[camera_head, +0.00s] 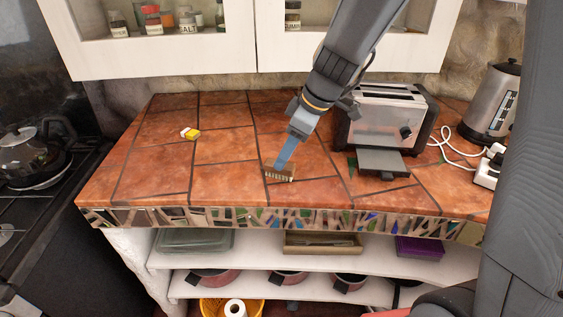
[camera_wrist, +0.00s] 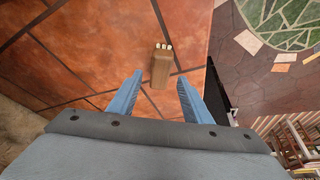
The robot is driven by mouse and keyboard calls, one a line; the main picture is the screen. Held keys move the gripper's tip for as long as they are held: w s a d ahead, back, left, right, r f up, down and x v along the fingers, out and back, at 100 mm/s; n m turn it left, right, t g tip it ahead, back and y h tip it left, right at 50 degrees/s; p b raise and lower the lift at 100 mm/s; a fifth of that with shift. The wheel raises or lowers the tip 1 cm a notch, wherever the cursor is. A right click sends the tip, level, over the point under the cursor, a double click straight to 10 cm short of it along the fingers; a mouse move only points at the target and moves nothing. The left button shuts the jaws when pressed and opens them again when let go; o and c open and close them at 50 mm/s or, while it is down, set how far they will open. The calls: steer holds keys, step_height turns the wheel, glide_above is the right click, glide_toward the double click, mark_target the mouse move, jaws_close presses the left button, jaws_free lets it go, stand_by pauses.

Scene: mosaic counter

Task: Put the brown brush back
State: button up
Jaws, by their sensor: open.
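The brown brush (camera_head: 279,175) lies on the tiled counter near its front edge, with a pale row of bristles showing. In the wrist view the brush (camera_wrist: 161,66) appears as a brown block with light bristle ends at its far end. My gripper (camera_head: 281,164) points down at the brush, and its blue fingers overlap part of it. In the wrist view my gripper (camera_wrist: 160,79) is open, with one finger on each side of the brush's near part. I see no clear contact between fingers and brush.
A toaster (camera_head: 388,115) with a grey tray (camera_head: 382,163) in front stands right of my gripper. A kettle (camera_head: 489,101) and white cable (camera_head: 447,145) are farther right. A yellow and white item (camera_head: 190,133) lies left. The counter's left part is mostly clear; cabinets (camera_head: 160,55) overhang the back.

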steer(key=b+v, duration=0.1)
steer(key=v, duration=0.6)
steer(key=shift+s+d+f+m+g+h, duration=0.15)
steer(key=shift+s+d+f+m+h, duration=0.55)
steer(key=shift+s+d+f+m, duration=1.35)
steer(key=shift+s+d+f+m+g+h, duration=0.2)
steer(key=shift+s+d+f+m+h, duration=0.5)
steer(key=shift+s+d+f+m, duration=1.35)
steer(key=shift+s+d+f+m+g+h, duration=0.15)
steer(key=shift+s+d+f+m+h, duration=0.55)
steer(key=shift+s+d+f+m, duration=1.3)
steer(key=shift+s+a+r+m, duration=0.45)
steer(key=shift+s+a, duration=0.15)
steer(key=shift+a, duration=0.1)
